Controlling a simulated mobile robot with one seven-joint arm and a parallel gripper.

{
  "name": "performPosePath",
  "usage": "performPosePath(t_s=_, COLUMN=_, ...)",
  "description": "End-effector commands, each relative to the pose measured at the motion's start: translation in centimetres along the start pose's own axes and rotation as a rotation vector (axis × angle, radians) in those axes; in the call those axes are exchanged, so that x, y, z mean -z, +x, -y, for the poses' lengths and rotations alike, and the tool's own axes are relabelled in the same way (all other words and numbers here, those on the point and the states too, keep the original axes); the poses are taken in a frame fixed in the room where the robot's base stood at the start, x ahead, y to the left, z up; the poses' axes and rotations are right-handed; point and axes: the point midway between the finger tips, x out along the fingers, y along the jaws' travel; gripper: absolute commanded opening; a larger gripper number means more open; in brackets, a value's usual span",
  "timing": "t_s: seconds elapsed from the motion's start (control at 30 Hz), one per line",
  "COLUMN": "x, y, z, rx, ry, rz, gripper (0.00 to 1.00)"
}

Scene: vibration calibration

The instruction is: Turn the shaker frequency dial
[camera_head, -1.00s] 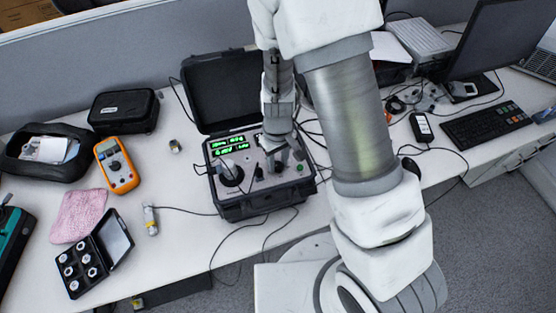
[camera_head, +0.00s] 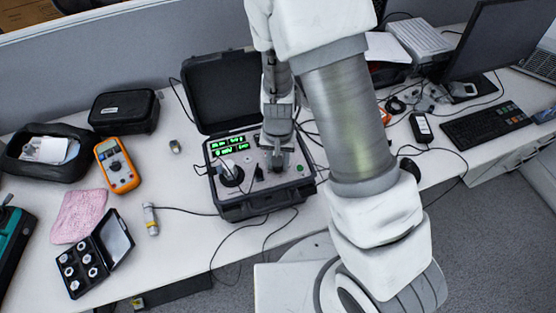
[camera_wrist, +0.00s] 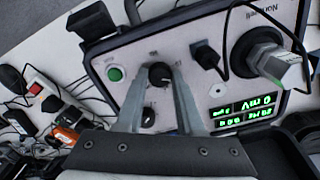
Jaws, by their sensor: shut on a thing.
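The shaker control unit (camera_head: 232,207) is an open black case with a grey panel, and its green display (camera_head: 230,145) is lit. My gripper (camera_head: 274,165) is over the right part of this panel. In the wrist view my gripper (camera_wrist: 160,76) points down at the panel, with its two fingers closed on the sides of a small black dial (camera_wrist: 159,74). I cannot read the dial labels. The display (camera_wrist: 243,113) also shows in the wrist view.
A shaker with a metal hex top (camera_wrist: 286,68) and a black plug (camera_wrist: 206,55) stand on the panel beside my gripper. A green button (camera_wrist: 115,74) is on the other side. An orange multimeter (camera_head: 117,163) and loose cables lie on the table.

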Motion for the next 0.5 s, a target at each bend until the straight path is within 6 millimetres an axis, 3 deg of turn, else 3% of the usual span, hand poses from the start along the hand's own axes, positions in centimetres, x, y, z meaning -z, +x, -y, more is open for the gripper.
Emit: performPosePath(t_s=0.5, x=0.04, y=-0.07, z=0.03, rx=0.001, ry=0.198, rz=-0.001, gripper=0.00)
